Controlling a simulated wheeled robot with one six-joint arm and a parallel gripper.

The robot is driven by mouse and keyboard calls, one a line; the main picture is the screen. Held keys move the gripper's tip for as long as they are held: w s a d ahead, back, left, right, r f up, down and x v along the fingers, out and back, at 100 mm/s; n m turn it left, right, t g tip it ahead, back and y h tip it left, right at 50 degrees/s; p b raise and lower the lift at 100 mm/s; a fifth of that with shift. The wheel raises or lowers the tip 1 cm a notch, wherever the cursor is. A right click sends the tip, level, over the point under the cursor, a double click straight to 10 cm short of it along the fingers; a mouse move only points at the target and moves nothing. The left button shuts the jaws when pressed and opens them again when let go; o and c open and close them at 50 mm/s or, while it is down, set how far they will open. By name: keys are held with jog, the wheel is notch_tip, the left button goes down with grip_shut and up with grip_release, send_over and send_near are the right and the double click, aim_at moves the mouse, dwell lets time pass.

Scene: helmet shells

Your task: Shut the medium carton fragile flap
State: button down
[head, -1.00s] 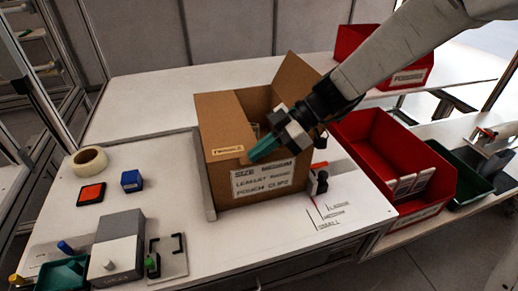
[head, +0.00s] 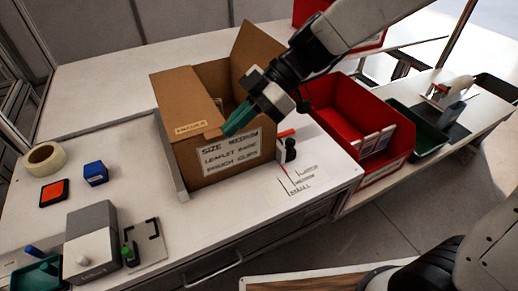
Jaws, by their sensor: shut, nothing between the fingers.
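The medium carton (head: 215,160) is an open brown box with a white "SIZE MEDIUM" label (head: 231,153) on its front. Its left flap (head: 183,98), with a small tan label (head: 190,128) whose print is blurred, lies over the left part of the opening. Another flap (head: 255,48) stands up at the right rear. My gripper (head: 232,127) is shut and empty, its teal fingers at the front rim beside the left flap's right end. I cannot tell whether they touch it. The arm hides part of the opening.
A red bin (head: 352,122) with white boxes is right of the carton, with a green tray (head: 418,130) beyond. A tape roll (head: 44,158), blue block (head: 95,173) and grey device (head: 92,246) are at left. A small black-and-red item (head: 288,148) stands by the carton.

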jog(key=s+d+r, duration=0.1)
jog(key=s+d, duration=0.3)
jog(key=s, duration=0.5)
jog(key=shift+s, duration=0.15)
jog(key=s+d+r+m+t+h, duration=0.1)
jog(key=d+m+h, duration=0.4)
jog(key=d+m, duration=0.6)
jog(key=s+d+r+m+t+h, duration=0.1)
jog(key=s+d+m+t+h, duration=0.2)
jog(key=d+m, duration=0.8)
jog(key=shift+d+r+t+h, duration=0.35)
jog(key=shift+d+t+h, duration=0.35)
jog(key=shift+d+h, duration=0.2)
